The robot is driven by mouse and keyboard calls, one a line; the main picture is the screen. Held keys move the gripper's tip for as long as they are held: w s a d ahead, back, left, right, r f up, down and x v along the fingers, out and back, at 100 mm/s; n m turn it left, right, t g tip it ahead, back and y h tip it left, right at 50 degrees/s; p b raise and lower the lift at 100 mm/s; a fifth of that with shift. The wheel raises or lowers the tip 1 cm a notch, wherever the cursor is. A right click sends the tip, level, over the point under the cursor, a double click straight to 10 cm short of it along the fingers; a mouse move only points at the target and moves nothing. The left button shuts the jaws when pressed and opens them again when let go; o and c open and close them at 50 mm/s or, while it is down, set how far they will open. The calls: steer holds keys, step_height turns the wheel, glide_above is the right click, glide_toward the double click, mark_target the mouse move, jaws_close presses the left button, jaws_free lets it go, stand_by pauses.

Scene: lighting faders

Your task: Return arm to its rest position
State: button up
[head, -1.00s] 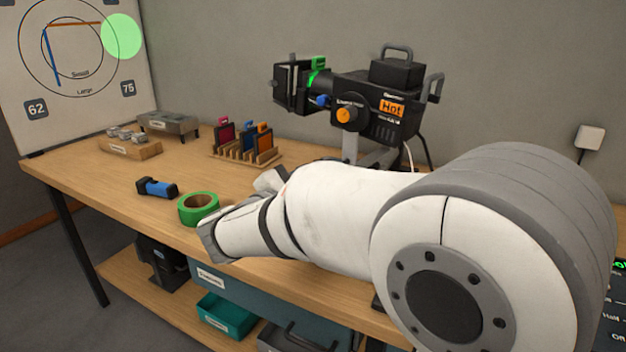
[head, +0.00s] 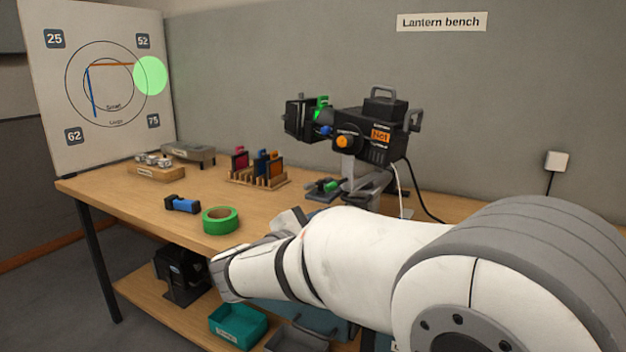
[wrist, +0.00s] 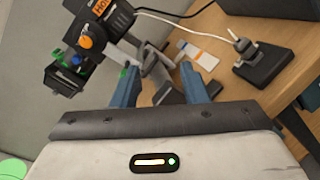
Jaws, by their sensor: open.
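My arm (head: 350,255) reaches in from the lower right of the head view and lies in front of the bench's front edge. My gripper's fingers cannot be made out in that view. In the wrist view my gripper (wrist: 158,84) shows two blue fingers spread apart with nothing held between them. The black lantern (wrist: 85,40) with its orange label is beyond the fingers at the upper left, apart from them. In the head view the lantern (head: 365,132) stands on its mount at the back of the bench, with a green piece in its front.
The wooden bench (head: 110,190) carries green tape (head: 220,220), a blue-black torch (head: 182,204) and a rack of coloured slides (head: 258,170). A target board (head: 100,130) shows a green light spot (head: 150,76). A teal bin (head: 238,325) is on the lower shelf.

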steer(key=s+d+f+m+g+y+p, duration=0.2)
steer(key=s+d+m+g+y+p, duration=0.1)
steer(key=s+d+m+g+p, duration=0.9)
steer(key=s+r+m+t+y+p, duration=0.1)
steer(key=s+m+y+p, duration=0.2)
steer(key=s+m+y, duration=0.3)
steer(key=shift+s+d+r+m+y, duration=0.3)
steer(key=shift+s+y, duration=0.9)
steer(key=shift+s, duration=1.15)
steer(key=shift+f, duration=0.1)
